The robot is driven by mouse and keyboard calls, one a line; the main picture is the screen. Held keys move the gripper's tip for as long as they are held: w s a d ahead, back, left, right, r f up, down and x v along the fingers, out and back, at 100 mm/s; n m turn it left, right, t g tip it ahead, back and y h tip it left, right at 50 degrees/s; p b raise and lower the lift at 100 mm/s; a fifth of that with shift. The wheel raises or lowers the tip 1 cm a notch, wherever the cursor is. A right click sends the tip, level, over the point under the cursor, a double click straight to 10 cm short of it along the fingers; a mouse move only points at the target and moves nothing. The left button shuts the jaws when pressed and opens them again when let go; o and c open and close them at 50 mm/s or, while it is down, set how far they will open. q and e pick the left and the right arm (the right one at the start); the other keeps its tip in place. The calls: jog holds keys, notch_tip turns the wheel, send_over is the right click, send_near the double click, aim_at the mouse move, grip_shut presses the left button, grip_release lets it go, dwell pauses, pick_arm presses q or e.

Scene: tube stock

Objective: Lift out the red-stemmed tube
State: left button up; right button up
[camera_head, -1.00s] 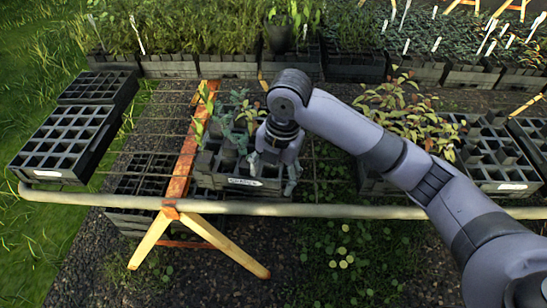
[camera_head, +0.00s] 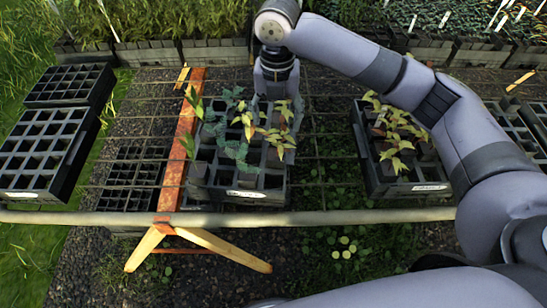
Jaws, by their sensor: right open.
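Plants with yellow-green leaves and reddish stems (camera_head: 282,135) stand on the right side of the middle black tray (camera_head: 245,194). Blue-green leafy plants (camera_head: 235,148) stand on its left side, beside several empty cells. My right gripper (camera_head: 274,95) points down at the tray's back edge, just behind the yellow-green leaves. It is open; its fingertips are mostly hidden by its own body and the leaves, and I see nothing held. Another tray (camera_head: 420,188) to the right holds similar yellow-green and reddish plants (camera_head: 397,135). My left gripper is not in view.
A wire mesh bench with a front rail (camera_head: 330,217) and an orange trestle (camera_head: 178,150) carries the trays. Empty trays (camera_head: 45,150) stand at the left. Dense plant trays (camera_head: 210,50) line the back. Bare mesh lies between the middle and right trays.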

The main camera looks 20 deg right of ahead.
send_over(276, 153)
jog(key=f, duration=0.5)
jog(key=shift+s+f+p, duration=0.25)
jog(key=shift+f+p, duration=0.05)
jog(key=shift+f, duration=0.05)
notch_tip(276, 153, down, 3)
jog(key=shift+w+r, duration=0.15)
jog(key=shift+r, duration=0.05)
jog(key=shift+f, duration=0.5)
jog(key=shift+f+p, duration=0.3)
jog(key=shift+f, duration=0.05)
notch_tip(276, 153, down, 4)
jog(key=shift+w+r+p, duration=0.15)
jog(key=shift+r+p, duration=0.05)
jog(key=shift+p, duration=0.15)
jog(key=shift+f, duration=0.4)
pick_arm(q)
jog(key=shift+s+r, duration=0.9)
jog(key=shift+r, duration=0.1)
pick_arm(e)
grip_shut()
